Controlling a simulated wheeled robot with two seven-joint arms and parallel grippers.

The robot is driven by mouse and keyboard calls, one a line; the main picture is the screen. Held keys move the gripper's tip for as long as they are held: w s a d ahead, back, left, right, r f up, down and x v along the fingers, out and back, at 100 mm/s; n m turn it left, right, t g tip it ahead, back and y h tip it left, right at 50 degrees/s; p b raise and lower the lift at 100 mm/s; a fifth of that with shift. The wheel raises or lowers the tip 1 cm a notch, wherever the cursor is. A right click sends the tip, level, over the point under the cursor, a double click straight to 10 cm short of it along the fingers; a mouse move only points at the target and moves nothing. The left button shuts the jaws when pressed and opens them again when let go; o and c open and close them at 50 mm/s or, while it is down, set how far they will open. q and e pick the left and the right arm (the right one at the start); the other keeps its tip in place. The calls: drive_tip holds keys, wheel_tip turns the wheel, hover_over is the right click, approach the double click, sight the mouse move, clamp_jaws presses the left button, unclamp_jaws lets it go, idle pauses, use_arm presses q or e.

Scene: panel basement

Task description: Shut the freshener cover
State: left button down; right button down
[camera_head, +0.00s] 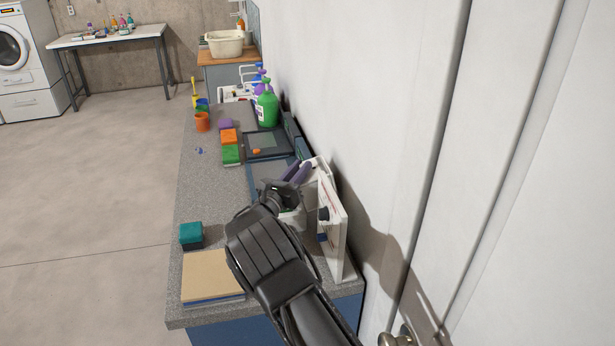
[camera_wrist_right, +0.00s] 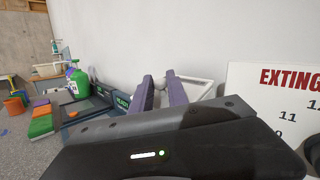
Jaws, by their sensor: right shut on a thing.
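The air freshener is a white unit against the wall at the right side of the counter. Its white cover (camera_head: 317,163) shows as a raised frame, and it also shows in the right wrist view (camera_wrist_right: 200,84). My right gripper (camera_head: 298,173) has purple-grey finger pads and is shut on the cover, with a thin white edge between the pads (camera_wrist_right: 162,90). The cover stands open at an angle. My gripper and arm hide most of the freshener's body. My left gripper is in neither view.
A white sign panel (camera_head: 333,228) stands upright close to the right of my gripper. A tan-topped block (camera_head: 211,276) and teal sponge (camera_head: 190,233) sit nearer. The wall is close on the right.

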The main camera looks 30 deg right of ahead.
drive_tip(key=shift+w+a+f+b, duration=0.2)
drive_tip(key=shift+a+b, duration=0.2)
drive_tip(key=shift+a, duration=0.25)
drive_tip(key=shift+w+a+f+b, duration=0.25)
drive_tip(key=shift+a+b, duration=0.1)
drive_tip(key=shift+a, duration=0.35)
drive_tip(key=shift+w+a+f+b, duration=0.2)
drive_tip(key=shift+a+b, duration=0.2)
drive_tip(key=shift+a, duration=0.25)
drive_tip(key=c, duration=1.3)
unclamp_jaws()
drive_tip(key=shift+d+f, duration=0.1)
drive_tip(key=shift+c, duration=0.2)
drive_tip(key=b+v, duration=0.2)
drive_tip(key=v, duration=0.5)
drive_tip(key=shift+s+a, duration=0.25)
drive_tip(key=shift+a, duration=0.05)
